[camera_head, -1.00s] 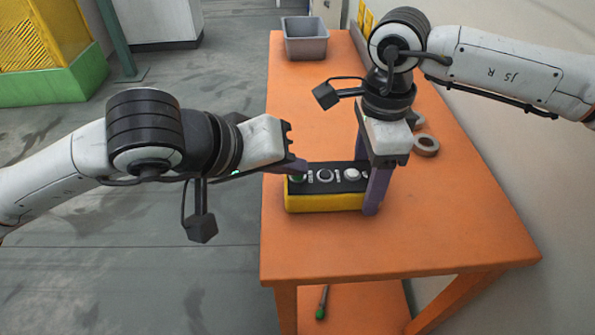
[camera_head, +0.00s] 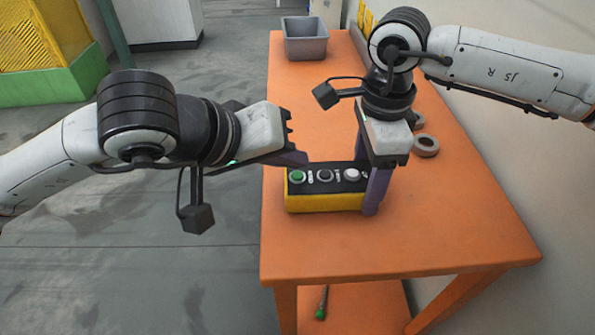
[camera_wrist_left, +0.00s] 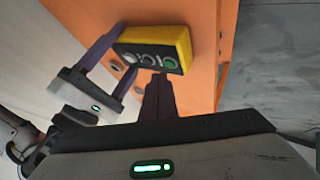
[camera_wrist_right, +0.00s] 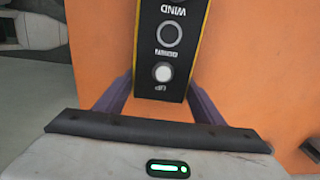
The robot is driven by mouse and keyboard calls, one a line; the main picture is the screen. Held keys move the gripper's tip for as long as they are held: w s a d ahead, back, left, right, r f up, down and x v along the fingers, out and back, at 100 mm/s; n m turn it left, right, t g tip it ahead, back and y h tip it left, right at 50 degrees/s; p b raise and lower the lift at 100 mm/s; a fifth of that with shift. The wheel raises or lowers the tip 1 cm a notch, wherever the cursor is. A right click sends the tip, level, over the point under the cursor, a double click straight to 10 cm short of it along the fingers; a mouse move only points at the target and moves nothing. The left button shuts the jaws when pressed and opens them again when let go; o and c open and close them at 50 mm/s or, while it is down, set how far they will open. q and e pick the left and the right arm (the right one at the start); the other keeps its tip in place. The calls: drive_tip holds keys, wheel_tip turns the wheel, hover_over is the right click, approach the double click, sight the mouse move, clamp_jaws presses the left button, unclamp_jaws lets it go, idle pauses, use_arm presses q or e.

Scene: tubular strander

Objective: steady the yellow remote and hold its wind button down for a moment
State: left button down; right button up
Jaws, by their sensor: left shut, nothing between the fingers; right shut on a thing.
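The yellow remote (camera_head: 325,201) lies on the orange table, its black face up with a green button (camera_head: 297,177), a dark button (camera_head: 325,176) and a white button (camera_head: 351,175) in a row. My right gripper (camera_head: 368,185) is shut across the remote's right end, one finger on each long side. In the right wrist view a WIND label (camera_wrist_right: 173,10) sits beyond the dark button, towards the green end. My left gripper (camera_head: 303,160) is shut and empty, its tips just above and behind the green button, apart from it. The left wrist view shows the green button (camera_wrist_left: 171,63) uncovered near the tips.
A grey bin (camera_head: 304,42) stands at the table's far end. Ring-shaped parts (camera_head: 426,145) lie right of my right gripper. The table front is clear. A green-tipped stick (camera_head: 321,303) lies on the lower shelf. A wall runs along the right.

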use_arm(q)
drive_tip(key=shift+r, duration=2.5)
use_arm(e)
drive_tip(key=o, duration=1.4)
wheel_tip(320, 180, up, 12)
